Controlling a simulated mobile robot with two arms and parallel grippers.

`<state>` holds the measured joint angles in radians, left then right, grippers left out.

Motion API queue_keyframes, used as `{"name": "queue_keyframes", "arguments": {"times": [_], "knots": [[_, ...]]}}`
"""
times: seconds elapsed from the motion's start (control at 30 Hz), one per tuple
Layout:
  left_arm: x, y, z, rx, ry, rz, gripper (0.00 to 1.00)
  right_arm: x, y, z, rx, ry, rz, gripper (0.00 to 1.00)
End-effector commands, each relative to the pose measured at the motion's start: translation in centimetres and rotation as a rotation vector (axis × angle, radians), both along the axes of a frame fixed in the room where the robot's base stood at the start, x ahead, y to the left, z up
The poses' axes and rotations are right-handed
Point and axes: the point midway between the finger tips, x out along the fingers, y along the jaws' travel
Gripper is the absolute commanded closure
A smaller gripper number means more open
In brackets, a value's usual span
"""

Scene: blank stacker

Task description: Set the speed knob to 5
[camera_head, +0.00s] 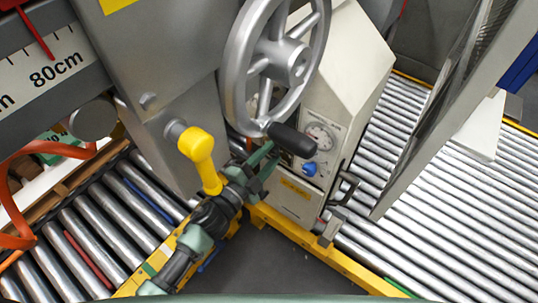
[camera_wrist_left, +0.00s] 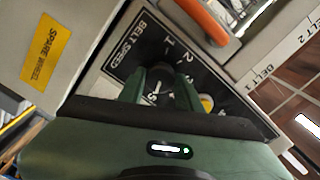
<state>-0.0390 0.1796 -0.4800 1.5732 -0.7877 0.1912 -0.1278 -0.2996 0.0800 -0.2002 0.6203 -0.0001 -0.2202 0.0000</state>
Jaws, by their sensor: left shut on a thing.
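The speed knob (camera_wrist_left: 157,82) is a dark round knob with a white pointer mark. It sits on a black panel marked BELT SPEED (camera_wrist_left: 128,45), with white numbers around it; a 1 and a 2 are readable above it. My left gripper (camera_wrist_left: 162,84) has its two green fingers shut on the knob, one on each side. The pointer's exact number is hard to read, since the fingers and gripper body hide part of the scale. In the head view my left gripper (camera_head: 267,158) reaches the cream control box beneath the handwheel; the knob is hidden there. My right gripper is out of view.
A large grey handwheel (camera_head: 286,62) with a black handle (camera_head: 292,139) hangs close above my left gripper. A yellow-capped lever (camera_head: 198,150) stands beside my left arm. A gauge (camera_head: 319,136) and blue button (camera_head: 310,168) are on the box. Roller conveyors (camera_head: 440,215) lie right and left.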

Motion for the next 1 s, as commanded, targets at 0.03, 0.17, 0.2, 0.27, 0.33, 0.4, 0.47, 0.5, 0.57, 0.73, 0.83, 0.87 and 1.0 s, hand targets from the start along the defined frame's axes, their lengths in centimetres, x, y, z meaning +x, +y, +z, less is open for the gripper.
{"name": "queue_keyframes", "arguments": {"times": [0.03,0.17,0.2,0.27,0.33,0.4,0.47,0.5,0.57,0.73,0.83,0.87,1.0], "knots": [[0.0,0.0,-0.2,0.001,0.003,0.0,1.0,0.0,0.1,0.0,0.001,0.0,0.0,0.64],[0.0,0.0,-0.2,0.001,0.003,0.001,0.44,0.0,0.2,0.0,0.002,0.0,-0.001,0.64],[0.0,0.0,-0.1,0.001,0.003,0.001,0.44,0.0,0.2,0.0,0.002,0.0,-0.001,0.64],[0.0,0.0,-0.1,0.001,0.002,0.0,0.44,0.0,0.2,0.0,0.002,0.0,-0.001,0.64],[0.0,0.0,-0.1,0.0,0.002,0.0,0.44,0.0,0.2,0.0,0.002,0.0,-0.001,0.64],[0.0,0.0,-0.1,-0.001,0.002,0.0,0.44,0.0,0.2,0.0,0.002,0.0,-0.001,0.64],[-0.1,0.1,-0.1,-0.001,0.002,0.0,0.44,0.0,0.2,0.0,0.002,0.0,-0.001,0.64],[-0.3,0.2,-0.1,0.0,0.002,0.0,0.44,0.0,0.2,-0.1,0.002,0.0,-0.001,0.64],[-0.7,0.6,-0.2,0.002,0.002,0.001,0.44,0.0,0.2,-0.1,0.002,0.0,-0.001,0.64],[-3.0,2.2,-0.3,0.0,0.004,0.0,0.44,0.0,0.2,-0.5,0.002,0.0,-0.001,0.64],[-4.4,3.2,-0.3,0.001,0.005,0.0,0.44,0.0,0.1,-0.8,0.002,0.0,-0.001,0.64],[-4.8,3.4,-0.3,0.0,0.004,0.0,0.44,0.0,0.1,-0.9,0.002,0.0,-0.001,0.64],[-6.0,4.3,-0.3,0.0,0.005,0.0,0.44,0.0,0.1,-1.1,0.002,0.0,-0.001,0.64]]}}
